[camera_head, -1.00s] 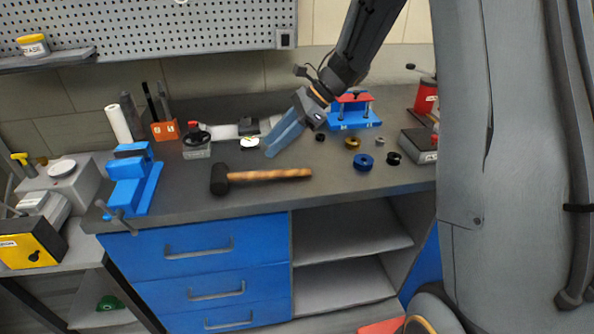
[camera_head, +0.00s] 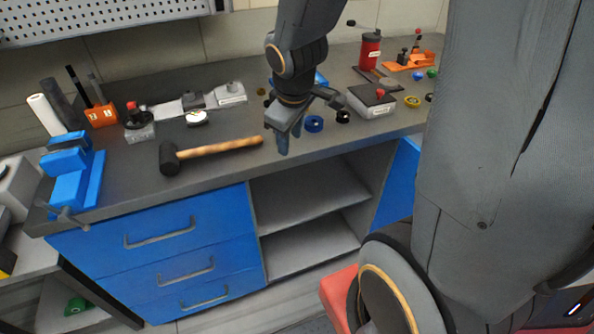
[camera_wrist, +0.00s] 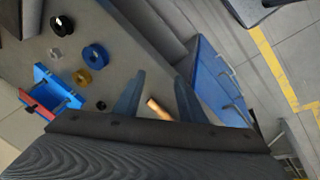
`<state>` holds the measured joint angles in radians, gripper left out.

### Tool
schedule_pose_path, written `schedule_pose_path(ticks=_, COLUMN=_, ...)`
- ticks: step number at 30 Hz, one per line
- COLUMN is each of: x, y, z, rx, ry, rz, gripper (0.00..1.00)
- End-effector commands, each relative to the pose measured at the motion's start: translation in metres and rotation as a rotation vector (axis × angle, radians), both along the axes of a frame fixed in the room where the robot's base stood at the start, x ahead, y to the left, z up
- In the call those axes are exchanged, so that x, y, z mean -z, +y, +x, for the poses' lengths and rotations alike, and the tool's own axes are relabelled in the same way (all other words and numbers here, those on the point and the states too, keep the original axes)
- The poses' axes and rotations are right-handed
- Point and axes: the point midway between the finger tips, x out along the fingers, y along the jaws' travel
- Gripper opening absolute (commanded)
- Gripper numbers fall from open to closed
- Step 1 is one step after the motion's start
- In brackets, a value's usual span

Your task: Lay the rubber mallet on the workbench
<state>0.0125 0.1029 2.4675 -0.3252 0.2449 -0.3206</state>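The rubber mallet (camera_head: 215,149) lies on the grey workbench (camera_head: 122,180). Its black head is at the left and its wooden handle points right. In the wrist view the end of the mallet's handle (camera_wrist: 158,109) shows between the fingers, and the rest is hidden behind the gripper. My gripper (camera_head: 283,146) is just right of the handle end, near the bench's front edge, and apart from the mallet in the head view. In the wrist view my gripper (camera_wrist: 157,90) has its two blue fingers spread wide with nothing held.
A blue vise (camera_head: 75,175) stands at the bench's left end. A blue ring (camera_head: 314,124) and a black ring (camera_head: 343,117) lie right of my gripper, by a grey box (camera_head: 372,101). Bare bench lies in front of the mallet. Blue drawers (camera_head: 160,240) are below.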

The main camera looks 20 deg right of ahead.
Motion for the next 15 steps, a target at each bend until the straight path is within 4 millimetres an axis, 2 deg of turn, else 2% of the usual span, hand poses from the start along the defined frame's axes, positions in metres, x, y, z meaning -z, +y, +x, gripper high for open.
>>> schedule_pose_path(ticks=1, x=0.005, y=0.004, z=-0.026, rx=0.147, ry=0.051, rz=0.057, gripper=0.37)
schedule_pose_path(ticks=3, x=0.01, y=0.012, z=-0.056, rx=0.326, ry=0.116, rz=0.12, gripper=0.37)
schedule_pose_path(ticks=6, x=0.014, y=0.021, z=-0.084, rx=0.499, ry=0.182, rz=0.179, gripper=0.37)
schedule_pose_path(ticks=9, x=0.015, y=0.025, z=-0.096, rx=0.579, ry=0.213, rz=0.205, gripper=0.37)
schedule_pose_path(ticks=15, x=0.016, y=0.026, z=-0.098, rx=0.596, ry=0.219, rz=0.211, gripper=0.37)
